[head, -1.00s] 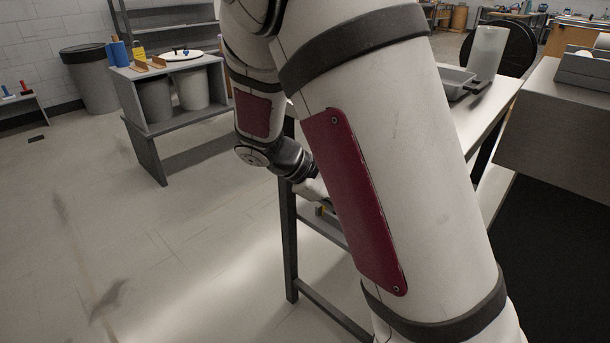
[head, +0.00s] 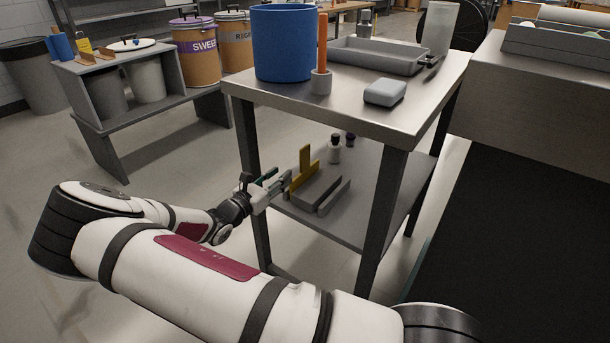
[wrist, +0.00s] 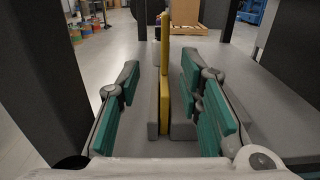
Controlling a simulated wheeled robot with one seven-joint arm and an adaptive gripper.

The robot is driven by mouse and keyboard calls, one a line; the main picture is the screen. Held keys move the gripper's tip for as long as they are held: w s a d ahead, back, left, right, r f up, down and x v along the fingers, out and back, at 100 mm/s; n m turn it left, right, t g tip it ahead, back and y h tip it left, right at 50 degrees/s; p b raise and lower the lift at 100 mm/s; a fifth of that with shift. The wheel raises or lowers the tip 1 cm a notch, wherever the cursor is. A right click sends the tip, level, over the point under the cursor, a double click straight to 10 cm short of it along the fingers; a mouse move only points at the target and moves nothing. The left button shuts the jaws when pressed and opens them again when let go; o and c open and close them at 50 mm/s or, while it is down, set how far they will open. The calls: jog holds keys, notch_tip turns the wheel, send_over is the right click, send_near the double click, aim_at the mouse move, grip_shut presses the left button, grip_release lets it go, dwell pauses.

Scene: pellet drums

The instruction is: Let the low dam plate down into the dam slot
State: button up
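A yellow plate with a tall upright tab (head: 305,158), seemingly the low dam plate, stands on the lower shelf of the metal table. Beside it are long grey blocks (head: 319,190). In the wrist view the yellow plate (wrist: 165,100) is seen edge-on, upright, with a grey block (wrist: 153,108) on its left and another (wrist: 181,118) on its right. I cannot tell how deep it sits between them. My gripper (head: 275,184) is at the shelf's left edge. Its teal fingers (wrist: 160,75) are open, one on each side of the plate, with visible gaps.
The lower shelf (head: 368,190) lies between table legs, one close to my arm (head: 246,135). Small bottles (head: 334,153) stand behind the blocks. The tabletop above holds a blue bucket (head: 284,42), an orange-handled tool (head: 322,55), a grey tray (head: 375,57) and a pale block (head: 385,92).

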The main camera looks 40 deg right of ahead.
aim_at(300, 161)
jog(key=b+x, duration=0.1)
jog(key=x, duration=0.2)
jog(key=b+x, duration=0.2)
jog(key=x, duration=0.2)
jog(key=b+x, duration=0.1)
jog(key=x, duration=0.3)
jog(key=shift+s+d+f, duration=0.15)
jog(key=shift+s+d, duration=0.2)
jog(key=shift+w+d+b, duration=0.25)
jog(key=shift+d+b, duration=0.05)
jog(key=shift+d, duration=0.15)
jog(key=shift+c, duration=0.5)
grip_shut()
